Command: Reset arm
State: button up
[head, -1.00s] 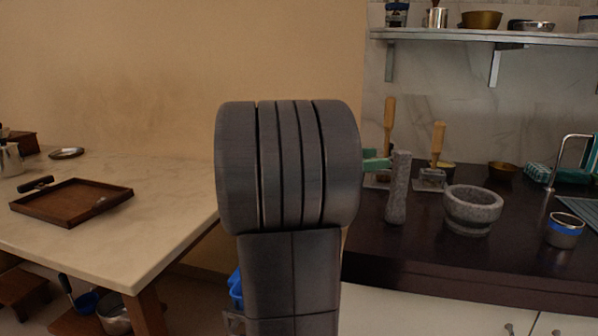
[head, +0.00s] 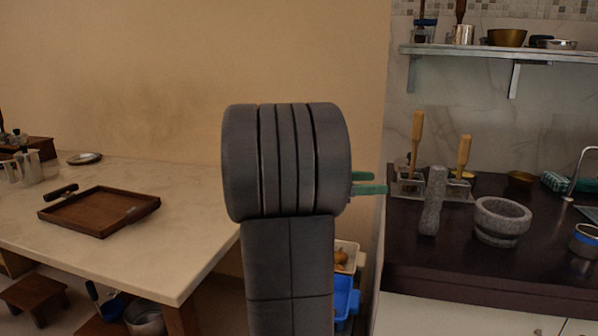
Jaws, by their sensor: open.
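My arm stands upright in the middle of the head view, its large grey joint hiding what lies behind it. Two green fingertips of my gripper (head: 371,183) stick out to the right of that joint. They are a little apart, with nothing seen between them, so the gripper is open. The rest of the gripper is hidden behind the arm. The fingertips show in front of the wall, just left of the dark counter (head: 450,262) in the picture.
A pale table (head: 185,240) at left bears a wooden tray (head: 100,212). On the counter are a stone pestle (head: 433,202), a stone mortar (head: 500,222) and wooden-handled tools (head: 416,140). A wall shelf (head: 500,53) holds bowls. A blue bin (head: 345,298) stands between table and counter.

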jog(key=shift+w+f+y+p, duration=0.3)
jog(key=shift+f+p, duration=0.05)
jog(key=shift+f, duration=0.1)
